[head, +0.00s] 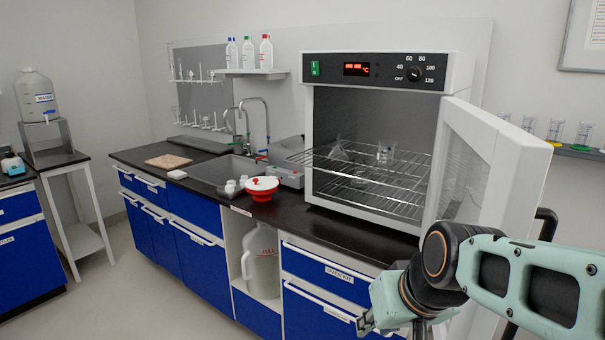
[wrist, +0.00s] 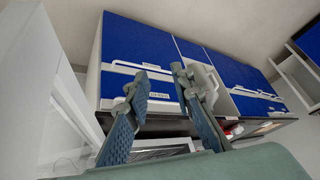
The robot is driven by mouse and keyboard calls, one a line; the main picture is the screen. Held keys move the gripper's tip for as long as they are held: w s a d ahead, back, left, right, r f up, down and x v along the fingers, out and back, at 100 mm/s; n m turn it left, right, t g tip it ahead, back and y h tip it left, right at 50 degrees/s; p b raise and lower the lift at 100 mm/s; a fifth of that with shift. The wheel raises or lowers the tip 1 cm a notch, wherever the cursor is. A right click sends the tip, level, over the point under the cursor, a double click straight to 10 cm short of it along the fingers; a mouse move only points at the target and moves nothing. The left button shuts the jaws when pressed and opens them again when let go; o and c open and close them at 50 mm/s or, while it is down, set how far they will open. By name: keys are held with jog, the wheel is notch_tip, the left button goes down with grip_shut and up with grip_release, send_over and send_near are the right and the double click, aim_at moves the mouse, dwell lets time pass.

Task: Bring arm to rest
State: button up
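My arm reaches in from the right edge in the head view, in front of the open oven door (head: 505,165). My gripper (head: 372,318) hangs low in front of the blue drawers, below the counter's front edge. In the wrist view my gripper (wrist: 160,78) shows two textured fingers apart with nothing between them. Blue drawer fronts (wrist: 150,45) lie beyond the fingertips. In the head view I see no contact between gripper and drawers, but the gap is hard to judge.
The oven (head: 390,66) stands on the dark counter (head: 330,222) with its door swung towards my arm. Glassware (head: 385,153) sits on its wire racks. A red and white bowl (head: 262,189) is near the counter edge. Open floor (head: 120,290) lies at left.

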jog(key=s+d+r+m+h, duration=0.1)
jog(key=s+r, duration=0.2)
jog(key=s, duration=0.6)
notch_tip(320, 180, up, 20)
jog(key=p, duration=1.9)
jog(key=shift+f+h+p, duration=0.15)
jog(key=shift+h+p, duration=0.15)
jog(key=shift+p, duration=0.1)
